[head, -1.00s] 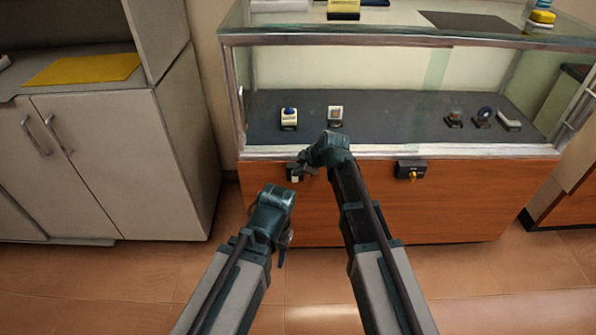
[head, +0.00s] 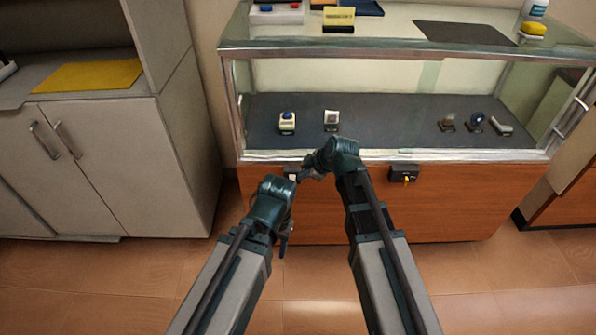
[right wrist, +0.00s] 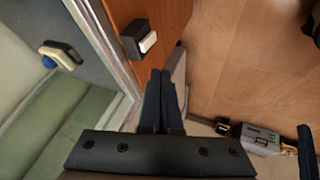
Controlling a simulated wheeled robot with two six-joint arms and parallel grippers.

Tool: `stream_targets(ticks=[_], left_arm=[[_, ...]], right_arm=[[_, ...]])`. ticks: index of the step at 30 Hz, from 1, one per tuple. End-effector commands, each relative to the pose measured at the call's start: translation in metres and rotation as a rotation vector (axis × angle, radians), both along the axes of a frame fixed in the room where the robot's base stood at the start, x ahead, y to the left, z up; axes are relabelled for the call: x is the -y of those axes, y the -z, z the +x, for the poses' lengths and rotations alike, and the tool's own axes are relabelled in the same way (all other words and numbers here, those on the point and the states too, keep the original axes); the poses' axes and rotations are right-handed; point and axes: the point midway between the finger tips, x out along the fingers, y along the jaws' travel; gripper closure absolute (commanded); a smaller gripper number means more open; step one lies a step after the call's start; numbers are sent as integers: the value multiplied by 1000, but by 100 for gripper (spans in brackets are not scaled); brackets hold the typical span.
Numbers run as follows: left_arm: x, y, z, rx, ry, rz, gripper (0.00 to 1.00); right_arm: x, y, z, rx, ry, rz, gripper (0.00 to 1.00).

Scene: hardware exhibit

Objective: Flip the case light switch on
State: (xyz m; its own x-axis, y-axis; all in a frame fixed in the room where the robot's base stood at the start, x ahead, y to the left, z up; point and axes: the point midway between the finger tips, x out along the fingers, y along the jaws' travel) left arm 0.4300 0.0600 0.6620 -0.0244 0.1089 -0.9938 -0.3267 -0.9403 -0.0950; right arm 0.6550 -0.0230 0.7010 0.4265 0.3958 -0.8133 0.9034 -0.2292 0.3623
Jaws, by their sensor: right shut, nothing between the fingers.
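The case light switch (head: 291,171) is a small black box with a white rocker on the wooden front of the glass display case (head: 390,205), at its left under the glass. In the right wrist view the switch (right wrist: 133,42) and its white rocker (right wrist: 148,42) show clearly, beyond the fingertips. My right gripper (head: 304,175) is shut and empty, just right of the switch in the head view. Its fingers (right wrist: 165,78) appear apart from the switch in the right wrist view. My left gripper (head: 285,243) hangs low before the case front; its fingers are too unclear to judge.
A black lock box with a yellow key (head: 404,174) is on the case front, right of my right arm. Several small items stand behind the glass. A grey cabinet (head: 110,165) stands at left. The tiled floor (head: 500,270) is clear at right.

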Motion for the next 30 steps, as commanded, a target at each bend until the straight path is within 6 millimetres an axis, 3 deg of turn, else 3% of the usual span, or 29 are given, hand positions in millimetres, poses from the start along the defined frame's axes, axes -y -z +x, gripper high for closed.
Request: stream_targets(ticks=[1,6,24,26,30], left_arm=[[0,-16,0,0,0,0,50],[0,-30,0,0,0,0,50],[0,-31,0,0,0,0,50],[0,-37,0,0,0,0,50],[0,-73,0,0,0,0,50]], right_arm=[[4,-16,-4,0,1,0,100],[12,-30,-8,0,-1,0,100],[13,-31,-10,-2,0,0,100],[12,-35,-14,-19,11,1,100],[6,-60,-47,-145,107,-2,100]])
